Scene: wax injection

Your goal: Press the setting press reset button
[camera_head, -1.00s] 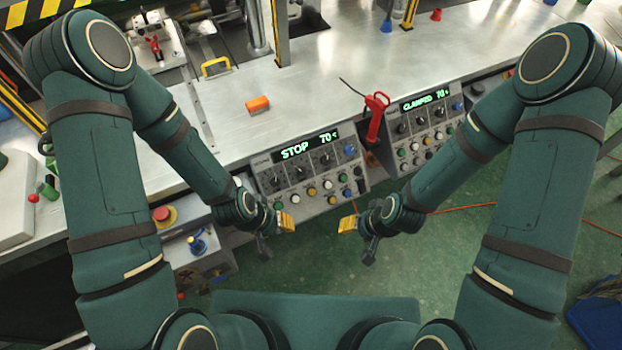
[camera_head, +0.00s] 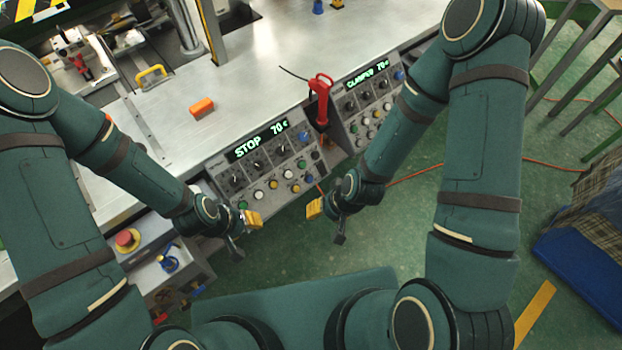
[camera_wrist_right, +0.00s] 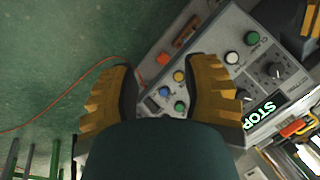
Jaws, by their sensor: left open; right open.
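The left control panel (camera_head: 262,163), with a green display reading STOP 70, stands at the bench's front edge and carries dark knobs and several coloured buttons. A second panel (camera_head: 371,103) reading CLAMPED 70 is to its right. I cannot tell which button is the reset button. My left gripper (camera_head: 246,232) is open and empty, just in front of the left panel's lower edge. My right gripper (camera_head: 326,223) is open and empty, over the floor in front of the panels. The right wrist view shows its fingers (camera_wrist_right: 160,95) apart, with blue, yellow and green buttons seen between them.
A red-handled tool (camera_head: 320,98) stands between the panels. An orange block (camera_head: 202,107) lies on the metal bench (camera_head: 245,75). A red mushroom button (camera_head: 127,239) is at the lower left.

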